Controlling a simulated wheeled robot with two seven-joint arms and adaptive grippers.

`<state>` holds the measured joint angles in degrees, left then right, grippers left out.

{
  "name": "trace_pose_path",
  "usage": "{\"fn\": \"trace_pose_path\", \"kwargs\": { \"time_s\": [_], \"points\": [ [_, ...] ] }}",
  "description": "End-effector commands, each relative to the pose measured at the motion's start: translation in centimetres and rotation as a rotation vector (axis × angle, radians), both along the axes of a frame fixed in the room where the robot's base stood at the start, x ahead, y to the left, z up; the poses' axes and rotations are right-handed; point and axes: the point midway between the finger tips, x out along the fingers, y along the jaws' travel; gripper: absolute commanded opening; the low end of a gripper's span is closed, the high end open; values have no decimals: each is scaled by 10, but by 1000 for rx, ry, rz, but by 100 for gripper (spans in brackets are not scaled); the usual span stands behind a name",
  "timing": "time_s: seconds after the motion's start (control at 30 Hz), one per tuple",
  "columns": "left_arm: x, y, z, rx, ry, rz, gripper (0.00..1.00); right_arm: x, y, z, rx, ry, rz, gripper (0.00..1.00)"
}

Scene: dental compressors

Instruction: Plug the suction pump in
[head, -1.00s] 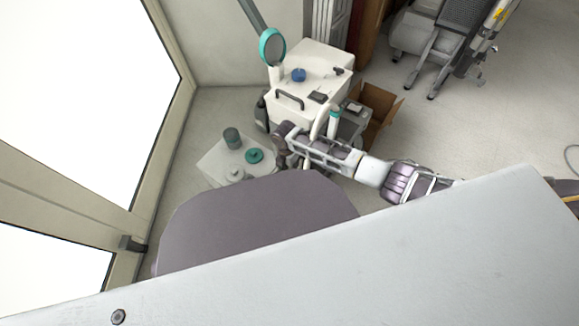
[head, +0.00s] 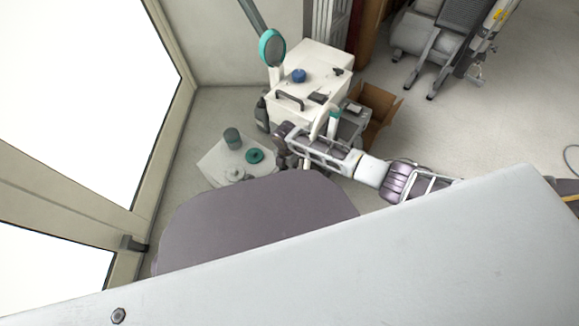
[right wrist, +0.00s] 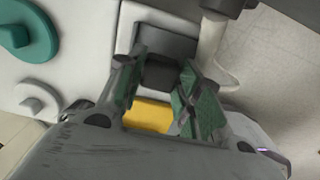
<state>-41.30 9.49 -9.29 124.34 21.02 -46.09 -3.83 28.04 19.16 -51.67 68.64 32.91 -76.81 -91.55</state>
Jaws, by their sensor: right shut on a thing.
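My right gripper (head: 283,160) is low beside a white unit (head: 215,172) with a teal knob and a teal cylinder on top. In the right wrist view, my right gripper's (right wrist: 164,82) green-padded fingers are shut on a small dark block, apparently the plug (right wrist: 160,74). The plug faces a dark grey block, apparently a socket (right wrist: 166,44), at the white unit's edge. I cannot tell whether they touch or are joined. A larger white cabinet (head: 322,62) with a blue knob and black handle stands behind. I cannot tell which unit is the suction pump. My left gripper is not in view.
A cardboard box (head: 384,105) stands right of the cabinet. A teal-ringed lamp or arm (head: 271,46) rises at its left. A pale pipe (right wrist: 211,45) runs close to the right of my fingers. Open floor (head: 480,130) lies to the right.

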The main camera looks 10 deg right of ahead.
Motion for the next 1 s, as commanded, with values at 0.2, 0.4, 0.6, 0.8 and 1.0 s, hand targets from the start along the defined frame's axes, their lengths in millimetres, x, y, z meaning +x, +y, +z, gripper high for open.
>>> {"fn": "trace_pose_path", "kwargs": {
  "time_s": [0.2, 0.4, 0.6, 0.8, 1.0],
  "points": [
    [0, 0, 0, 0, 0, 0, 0, 0, 0, 0, 0, 0, 0, 14],
    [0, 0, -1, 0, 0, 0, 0, 0, 0, -2, 0, 0, 0, 14],
    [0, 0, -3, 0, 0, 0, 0, 0, 0, -4, 0, 0, 0, 14],
    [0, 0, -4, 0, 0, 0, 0, 0, 0, -6, 0, 0, 0, 14],
    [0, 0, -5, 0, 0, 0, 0, 0, 0, -9, 0, 0, 0, 14]
  ]
}}
